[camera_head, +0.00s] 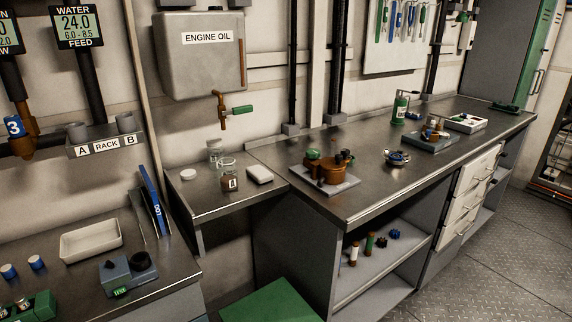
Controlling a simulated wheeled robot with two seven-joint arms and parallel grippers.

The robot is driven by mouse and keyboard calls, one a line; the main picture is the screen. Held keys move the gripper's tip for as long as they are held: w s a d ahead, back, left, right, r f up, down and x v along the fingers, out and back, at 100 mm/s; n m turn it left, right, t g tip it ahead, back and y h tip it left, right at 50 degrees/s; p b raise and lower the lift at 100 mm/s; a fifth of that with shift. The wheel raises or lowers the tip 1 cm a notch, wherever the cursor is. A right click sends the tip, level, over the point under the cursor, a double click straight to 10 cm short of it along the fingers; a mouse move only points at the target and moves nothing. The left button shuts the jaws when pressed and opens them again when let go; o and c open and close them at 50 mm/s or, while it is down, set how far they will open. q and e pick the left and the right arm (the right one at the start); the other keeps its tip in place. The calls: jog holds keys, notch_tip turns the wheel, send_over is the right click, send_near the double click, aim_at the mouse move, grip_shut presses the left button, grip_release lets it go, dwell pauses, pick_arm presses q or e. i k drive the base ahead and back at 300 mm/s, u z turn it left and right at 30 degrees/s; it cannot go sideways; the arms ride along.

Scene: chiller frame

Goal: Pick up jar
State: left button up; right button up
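A clear glass jar (215,148) stands upright at the back of the small steel shelf, below and left of the tap. Just in front of it is a second small clear glass piece with a rim (228,164), and a dark brown piece with a pale label (230,183) shows directly below that rim. I cannot tell whether those two are one jar or separate things. A round white lid-like disc (188,174) lies to their left. Neither of my grippers is in view, and nothing is seen touching the jar.
A white block (259,174) lies right of the jar. A tap with a green handle (226,110) hangs above it from the engine oil tank (201,60). The long bench (350,195) to the right carries trays of parts. A white tray (91,241) sits lower left.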

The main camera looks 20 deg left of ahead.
aim_at(228, 176)
jog(key=z, duration=0.05)
jog(key=i, duration=1.1)
jog(key=u, duration=0.5)
